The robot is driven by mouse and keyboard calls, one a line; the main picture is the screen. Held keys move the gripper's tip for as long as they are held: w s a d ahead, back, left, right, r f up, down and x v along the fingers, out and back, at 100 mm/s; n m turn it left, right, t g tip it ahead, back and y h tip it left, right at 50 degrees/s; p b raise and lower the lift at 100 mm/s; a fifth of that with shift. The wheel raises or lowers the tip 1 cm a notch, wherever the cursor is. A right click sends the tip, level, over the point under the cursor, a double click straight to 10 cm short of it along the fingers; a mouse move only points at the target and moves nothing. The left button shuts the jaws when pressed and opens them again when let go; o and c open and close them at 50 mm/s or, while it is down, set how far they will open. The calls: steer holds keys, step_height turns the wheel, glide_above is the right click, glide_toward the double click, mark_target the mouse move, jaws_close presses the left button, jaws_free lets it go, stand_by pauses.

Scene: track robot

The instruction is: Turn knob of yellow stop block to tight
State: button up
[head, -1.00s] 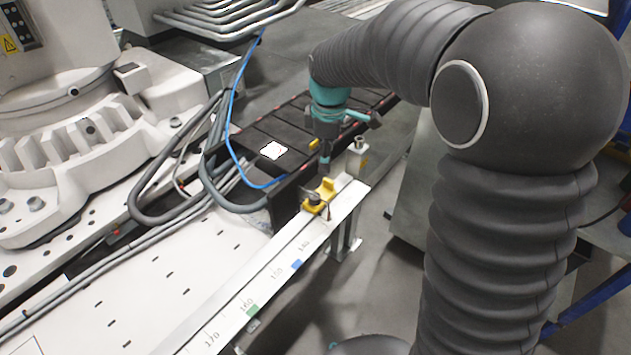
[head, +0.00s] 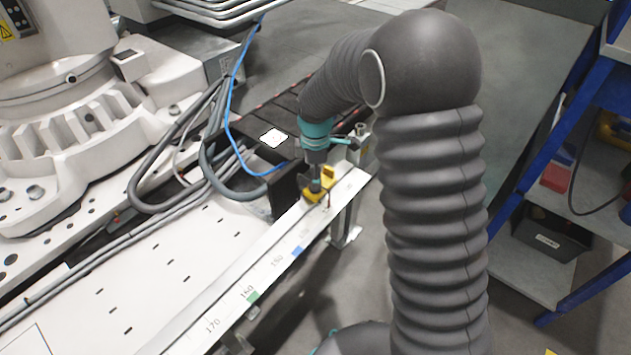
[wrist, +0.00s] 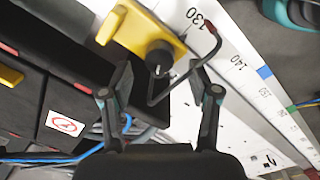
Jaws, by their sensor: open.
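The yellow stop block (head: 327,183) sits on the white rail near its far end. It also shows in the wrist view (wrist: 136,27), with its black round knob (wrist: 158,53) facing me. My gripper (head: 315,184) points down at the knob in the head view. In the wrist view my gripper (wrist: 160,70) is open, its two black fingers apart, one on each side of the knob. Whether a fingertip touches the knob cannot be told. The knob is mostly hidden by my gripper in the head view. A thin black bent rod with a red tip (wrist: 211,28) lies beside the block.
The white rail (head: 232,285) carries printed numbers and coloured marks. A black segmented tray (head: 272,122) with a white label and a blue hose (head: 229,120) lie left of the block. A blue-framed shelf (head: 548,170) stands at the right.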

steer(key=shift+f, duration=1.4)
steer(key=c, duration=1.2)
steer(key=shift+o, duration=0.2)
